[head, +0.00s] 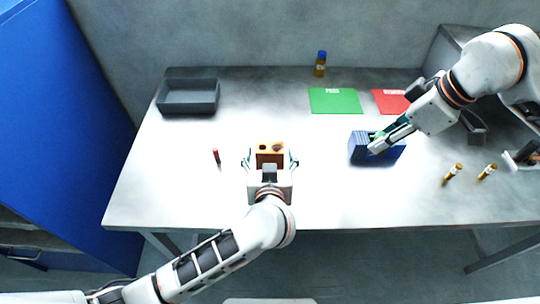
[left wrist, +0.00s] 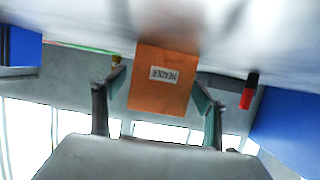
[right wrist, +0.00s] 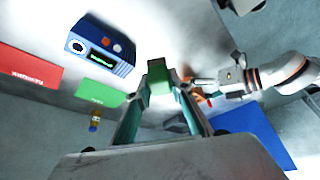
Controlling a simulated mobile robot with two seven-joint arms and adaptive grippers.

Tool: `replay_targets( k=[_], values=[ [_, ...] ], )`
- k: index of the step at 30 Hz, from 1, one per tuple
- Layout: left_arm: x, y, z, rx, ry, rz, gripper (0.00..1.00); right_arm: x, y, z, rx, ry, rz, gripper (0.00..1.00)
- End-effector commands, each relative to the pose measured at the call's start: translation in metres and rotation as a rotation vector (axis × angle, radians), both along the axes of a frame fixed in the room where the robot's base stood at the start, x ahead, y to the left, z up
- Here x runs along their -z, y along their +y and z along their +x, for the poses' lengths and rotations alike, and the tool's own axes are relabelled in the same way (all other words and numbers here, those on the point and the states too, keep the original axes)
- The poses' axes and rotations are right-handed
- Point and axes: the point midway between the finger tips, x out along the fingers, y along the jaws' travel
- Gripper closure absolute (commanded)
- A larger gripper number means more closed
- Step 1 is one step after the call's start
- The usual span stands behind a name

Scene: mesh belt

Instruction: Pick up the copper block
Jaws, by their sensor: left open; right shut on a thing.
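The copper-orange block (head: 270,158) stands on the table near the middle, with dark round spots on its top. In the left wrist view the block (left wrist: 162,95) shows a white label, too blurred to read surely. My left gripper (head: 270,163) is open, with one finger on each side of the block; whether they touch it I cannot tell. My right gripper (head: 377,144) is shut on a small green piece, which shows between its fingertips in the right wrist view (right wrist: 159,78). It is over or beside the blue box (head: 360,147), exact height unclear.
A grey tray (head: 188,107) stands at the back left. A red-and-black tube (head: 216,156) lies left of the block. Green (head: 334,101) and red (head: 388,102) mats lie at the back, near an amber bottle (head: 320,66). The front middle is clear.

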Motion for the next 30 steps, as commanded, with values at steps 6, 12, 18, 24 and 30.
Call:
replay_targets(
  k=[6, 12, 18, 24, 30],
  values=[
    [0.000, 0.000, 0.000, 0.000, 0.000, 0.000, 0.64, 0.000, 0.000, 0.000, 0.000, 0.000, 0.000, 0.97],
    [-0.001, 0.000, 0.000, 0.000, -0.003, -0.001, 0.77, 0.000, 0.000, 0.000, 0.000, 0.000, 0.000, 0.97],
    [-0.003, 0.000, 0.000, 0.000, -0.003, -0.002, 0.77, 0.000, 0.000, 0.000, 0.000, 0.000, 0.000, 0.97],
    [-0.018, -0.001, 0.000, 0.000, -0.005, -0.003, 0.77, 0.000, 0.000, 0.000, 0.000, 0.000, 0.000, 0.97],
    [-0.058, -0.001, 0.000, 0.000, -0.008, -0.009, 0.77, 0.000, 0.000, 0.000, 0.000, 0.000, 0.000, 0.97]
  ],
)
